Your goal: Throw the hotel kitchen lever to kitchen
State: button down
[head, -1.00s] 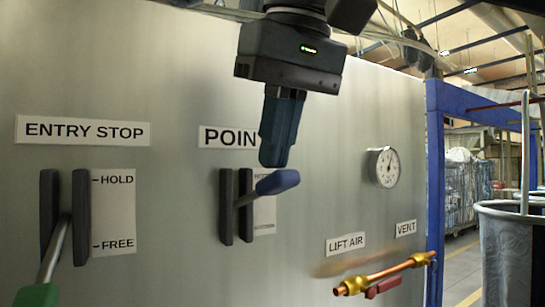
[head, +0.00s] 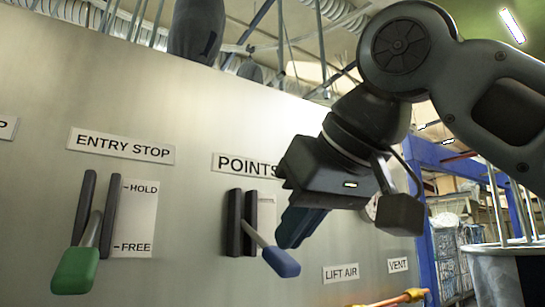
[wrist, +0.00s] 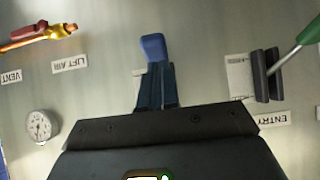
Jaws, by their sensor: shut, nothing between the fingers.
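The blue-handled lever (head: 281,262) under the POINTS sign (head: 246,166) comes out of a dark slotted bracket (head: 241,222) and slants down, its handle below the bracket's lower end. The label plate beside the bracket is mostly hidden, and I cannot read its words. My gripper (head: 290,240) is shut and empty, its blue fingers just above and right of the handle. In the wrist view, the blue handle (wrist: 153,47) shows just beyond the shut fingertips (wrist: 155,70). I cannot tell whether they touch.
A green-handled lever (head: 75,270) under ENTRY STOP (head: 121,146) sits low, towards FREE. A LIFT AIR sign (head: 340,272), a VENT sign (head: 398,265) and a brass pipe (head: 400,298) are at right. A gauge (wrist: 40,126) shows in the wrist view. A blue post and bins stand beyond.

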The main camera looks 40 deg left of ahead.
jog(key=shift+f+y+b, duration=0.45)
jog(key=shift+f+y, duration=0.15)
jog(key=shift+f, duration=0.3)
jog(key=shift+a+f, duration=0.1)
jog(key=shift+f, duration=0.05)
